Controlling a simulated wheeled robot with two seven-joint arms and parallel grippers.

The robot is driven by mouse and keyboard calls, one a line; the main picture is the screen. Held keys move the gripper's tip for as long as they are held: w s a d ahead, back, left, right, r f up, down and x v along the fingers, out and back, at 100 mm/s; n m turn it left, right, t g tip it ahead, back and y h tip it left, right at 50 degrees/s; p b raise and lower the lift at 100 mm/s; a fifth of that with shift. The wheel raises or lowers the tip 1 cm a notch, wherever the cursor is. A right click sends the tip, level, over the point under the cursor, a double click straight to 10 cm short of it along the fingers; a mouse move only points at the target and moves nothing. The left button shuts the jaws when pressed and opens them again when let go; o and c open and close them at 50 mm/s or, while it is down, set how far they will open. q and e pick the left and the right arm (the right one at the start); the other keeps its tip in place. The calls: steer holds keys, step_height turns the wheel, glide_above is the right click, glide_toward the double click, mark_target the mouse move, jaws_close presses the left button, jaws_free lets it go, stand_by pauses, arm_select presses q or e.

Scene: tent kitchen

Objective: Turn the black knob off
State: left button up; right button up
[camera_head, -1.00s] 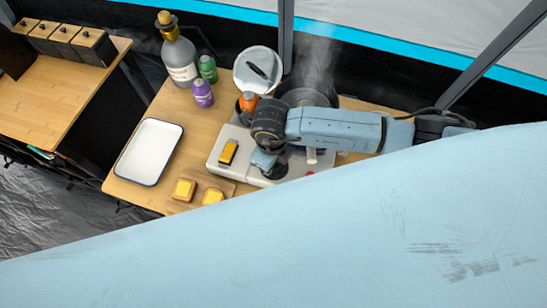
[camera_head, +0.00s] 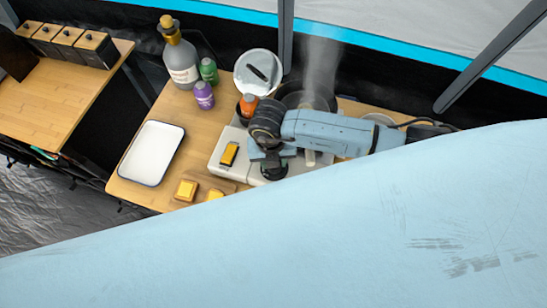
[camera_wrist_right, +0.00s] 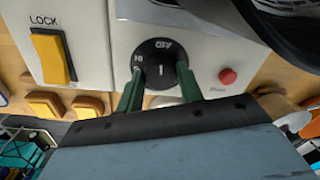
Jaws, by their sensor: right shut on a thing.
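The black knob (camera_wrist_right: 158,50) sits on the white front panel of the stove in the right wrist view, with "OFF" lettering at its top and "HI" at its left. My right gripper (camera_wrist_right: 158,88) has its two green fingers on either side of the knob's grip and is shut on it. In the head view my right gripper (camera_head: 272,168) is over the stove (camera_head: 222,160) and hides the knob. A large light-blue part of my own body covers the lower head view. My left gripper is not in view.
A yellow lock lever (camera_wrist_right: 50,57) is left of the knob and a red button (camera_wrist_right: 227,76) right of it. A steaming dark pan (camera_head: 300,92) is behind my right arm. A white tray (camera_head: 152,153), bottles and an orange-capped jar (camera_head: 248,104) stand near the stove.

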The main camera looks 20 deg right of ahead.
steer(key=shift+m, duration=1)
steer(key=o, duration=1)
steer(key=shift+r, duration=0.1)
steer(key=r, duration=1.3)
steer(key=shift+w+a+r, duration=0.1)
steer(key=shift+a, duration=0.2)
